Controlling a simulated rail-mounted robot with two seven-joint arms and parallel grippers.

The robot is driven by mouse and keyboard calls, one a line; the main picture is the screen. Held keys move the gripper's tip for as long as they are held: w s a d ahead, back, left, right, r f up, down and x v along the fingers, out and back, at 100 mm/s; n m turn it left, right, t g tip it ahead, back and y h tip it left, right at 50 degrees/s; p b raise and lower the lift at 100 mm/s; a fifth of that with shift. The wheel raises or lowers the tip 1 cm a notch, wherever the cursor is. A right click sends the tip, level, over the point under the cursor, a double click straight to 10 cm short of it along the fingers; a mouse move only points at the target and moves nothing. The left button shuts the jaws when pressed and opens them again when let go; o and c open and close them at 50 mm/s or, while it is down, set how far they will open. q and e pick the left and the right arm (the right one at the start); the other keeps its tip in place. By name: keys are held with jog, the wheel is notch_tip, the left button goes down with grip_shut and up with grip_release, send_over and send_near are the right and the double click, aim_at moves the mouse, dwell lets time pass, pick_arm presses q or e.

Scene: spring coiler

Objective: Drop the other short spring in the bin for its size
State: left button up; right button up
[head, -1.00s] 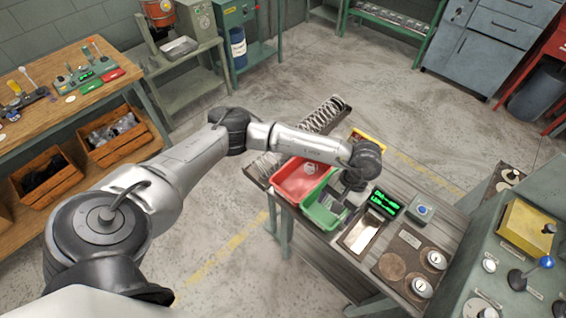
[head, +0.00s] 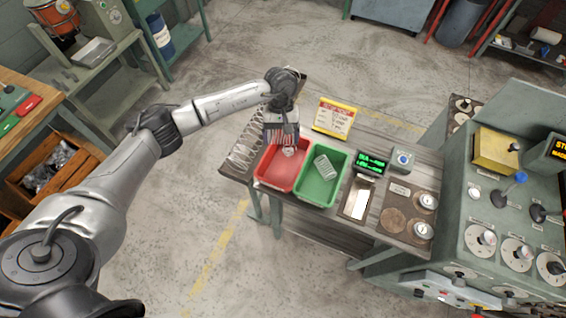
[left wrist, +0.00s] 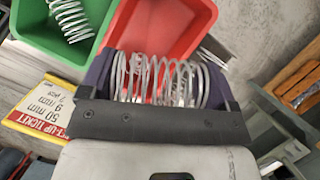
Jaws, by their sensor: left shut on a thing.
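My left gripper (head: 281,132) is over the far end of the red bin (head: 262,172). It is shut on a short coil spring (left wrist: 158,82), which lies crosswise between the two fingers in the left wrist view. The red bin (left wrist: 190,22) shows behind the held spring there. The green bin (head: 311,198) stands beside the red one, and a short spring (head: 325,167) lies in it. That spring also shows in the left wrist view (left wrist: 70,18). A small pale thing (head: 290,151) shows at the red bin below the gripper; I cannot tell what it is. My right gripper is out of view.
A larger coil spring (head: 243,148) lies on the bench left of the bins. A yellow-edged ticket (head: 335,117) stands behind them. A green-lit display (head: 372,163) and a metal tray (head: 357,200) are to the right. A control console (head: 455,215) stands further right.

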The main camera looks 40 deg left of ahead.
pick_arm(q)
notch_tip(320, 180, down, 5)
jog(key=shift+f+b, duration=0.1)
jog(key=shift+b, duration=0.5)
jog(key=shift+a, duration=0.1)
jog(key=o, duration=0.8)
jog(key=shift+o, duration=0.2)
jog(key=b+v, duration=0.2)
jog(key=v, duration=1.2)
